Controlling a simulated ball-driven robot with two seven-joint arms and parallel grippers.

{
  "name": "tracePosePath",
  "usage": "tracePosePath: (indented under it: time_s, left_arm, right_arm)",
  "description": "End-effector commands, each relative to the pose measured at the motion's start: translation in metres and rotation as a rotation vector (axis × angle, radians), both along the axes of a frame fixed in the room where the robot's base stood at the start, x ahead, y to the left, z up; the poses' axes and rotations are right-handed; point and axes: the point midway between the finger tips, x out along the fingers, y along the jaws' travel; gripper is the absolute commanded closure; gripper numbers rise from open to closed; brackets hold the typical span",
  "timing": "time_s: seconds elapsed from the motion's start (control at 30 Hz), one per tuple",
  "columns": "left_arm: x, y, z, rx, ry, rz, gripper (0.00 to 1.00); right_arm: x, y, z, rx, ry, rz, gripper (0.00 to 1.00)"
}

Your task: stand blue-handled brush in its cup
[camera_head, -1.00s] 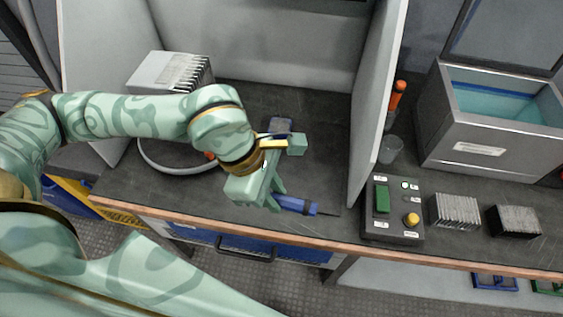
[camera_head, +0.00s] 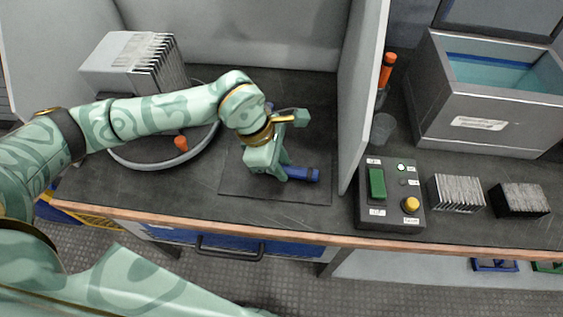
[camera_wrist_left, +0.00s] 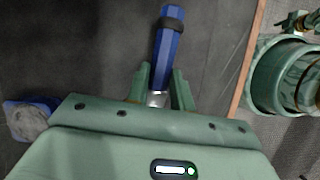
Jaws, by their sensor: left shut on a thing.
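The blue-handled brush (camera_head: 303,175) lies roughly level, low over a dark mat on the bench, with its handle pointing right. In the left wrist view its blue handle (camera_wrist_left: 168,52) with a black band points away from the gripper. My left gripper (camera_head: 284,171) is shut on the brush near its silvery collar, as the left wrist view shows between the fingers (camera_wrist_left: 162,88). The brush's other end is hidden by the gripper. I cannot tell whether it touches the mat. A clear empty cup (camera_head: 383,128) stands right of the partition. My right gripper is not visible.
A grey partition (camera_head: 361,90) stands between the brush and the clear cup. A control box (camera_head: 390,205) and plate stacks (camera_head: 456,194) are to the right. A blue item with grey top (camera_wrist_left: 30,118) lies beside the gripper.

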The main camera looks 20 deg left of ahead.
Motion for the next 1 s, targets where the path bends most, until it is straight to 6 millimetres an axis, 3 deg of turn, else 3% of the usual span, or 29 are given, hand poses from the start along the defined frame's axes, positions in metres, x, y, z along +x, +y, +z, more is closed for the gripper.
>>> tracePosePath:
  time_s: [0.23, 0.27, 0.3, 0.33, 0.73, 1.0]
  left_arm:
    - [0.000, 0.000, -0.003, 0.000, 0.001, 0.000, 1.00]
    - [0.000, 0.000, -0.003, 0.000, 0.001, 0.000, 0.69]
    - [0.000, 0.000, -0.002, 0.000, 0.000, 0.000, 0.58]
    - [0.000, 0.000, -0.002, 0.000, 0.000, 0.000, 0.55]
    - [-0.001, 0.000, -0.006, -0.002, 0.004, -0.001, 0.55]
    - [0.003, 0.031, 0.067, 0.002, -0.009, 0.002, 0.55]
  right_arm:
    - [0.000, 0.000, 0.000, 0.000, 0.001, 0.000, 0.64]
    - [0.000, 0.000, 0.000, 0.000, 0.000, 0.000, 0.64]
    - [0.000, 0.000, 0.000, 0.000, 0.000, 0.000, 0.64]
    - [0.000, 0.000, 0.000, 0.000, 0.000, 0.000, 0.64]
    - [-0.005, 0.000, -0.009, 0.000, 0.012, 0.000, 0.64]
    - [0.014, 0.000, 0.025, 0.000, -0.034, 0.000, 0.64]
